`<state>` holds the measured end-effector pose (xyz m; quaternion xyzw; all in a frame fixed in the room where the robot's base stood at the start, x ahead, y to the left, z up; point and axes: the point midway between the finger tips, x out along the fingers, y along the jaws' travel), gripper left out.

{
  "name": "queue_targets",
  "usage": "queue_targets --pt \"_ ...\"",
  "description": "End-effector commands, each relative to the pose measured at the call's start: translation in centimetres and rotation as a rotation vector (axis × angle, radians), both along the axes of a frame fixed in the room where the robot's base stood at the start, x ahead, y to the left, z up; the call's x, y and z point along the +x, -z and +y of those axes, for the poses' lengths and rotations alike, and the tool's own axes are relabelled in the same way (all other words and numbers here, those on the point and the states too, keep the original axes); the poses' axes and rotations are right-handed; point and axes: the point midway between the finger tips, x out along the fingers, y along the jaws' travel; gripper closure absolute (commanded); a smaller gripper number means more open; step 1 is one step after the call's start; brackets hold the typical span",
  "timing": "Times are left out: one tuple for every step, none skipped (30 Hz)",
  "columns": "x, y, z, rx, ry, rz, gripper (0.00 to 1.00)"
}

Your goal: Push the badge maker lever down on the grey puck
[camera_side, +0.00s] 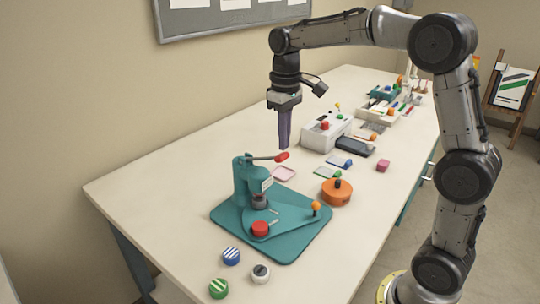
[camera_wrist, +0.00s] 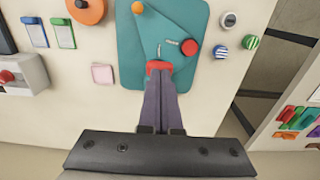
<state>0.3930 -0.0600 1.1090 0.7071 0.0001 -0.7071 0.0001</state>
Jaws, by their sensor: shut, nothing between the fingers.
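The teal badge maker (camera_side: 243,180) stands on a teal base plate (camera_side: 295,243) at the near part of the table. Its lever sticks out to the right, about level, with a red grip (camera_side: 282,156) at its end. A grey round piece (camera_side: 260,201) sits under the press head; I cannot tell how much of it is puck. My gripper (camera_side: 285,147) is shut and empty, pointing down, with its tips just above the red grip. In the wrist view the shut fingers (camera_wrist: 158,78) overlap the red grip (camera_wrist: 158,65); contact is unclear. They hide the press column there.
A red puck (camera_side: 261,228) and an orange knob (camera_side: 316,206) are on the base plate. Striped and white pucks (camera_side: 231,256) lie in front. The front right tabletop is clear.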

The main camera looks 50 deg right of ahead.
Motion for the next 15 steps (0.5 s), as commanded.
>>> queue_targets --pt "0.0 0.0 0.0 0.0 0.0 0.0 1.0" --pt "0.0 0.0 0.0 0.0 0.0 0.0 1.0" --pt "0.0 0.0 0.0 0.0 0.0 0.0 1.0" --pt "0.0 0.0 0.0 0.0 0.0 0.0 1.0" --pt "0.0 0.0 0.0 0.0 0.0 0.0 1.0" --pt "0.0 0.0 0.0 0.0 0.0 0.0 1.0" --pt "0.0 0.02 0.0 0.0 0.0 0.0 1.0" --pt "0.0 0.05 0.0 0.0 0.0 0.0 1.0" --pt "-0.01 0.15 0.0 0.0 0.0 0.001 1.0" --pt "-0.01 0.25 0.0 0.0 0.0 0.001 1.0" --pt "-0.01 0.37 0.0 0.0 0.0 0.001 1.0" --pt "0.0 0.54 0.0 0.0 0.0 0.001 1.0" --pt "0.01 0.68 0.0 0.0 0.0 0.0 1.0" --pt "0.02 0.81 0.0 0.0 0.0 0.0 1.0" --pt "0.01 0.98 0.0 0.0 0.0 0.0 1.0"
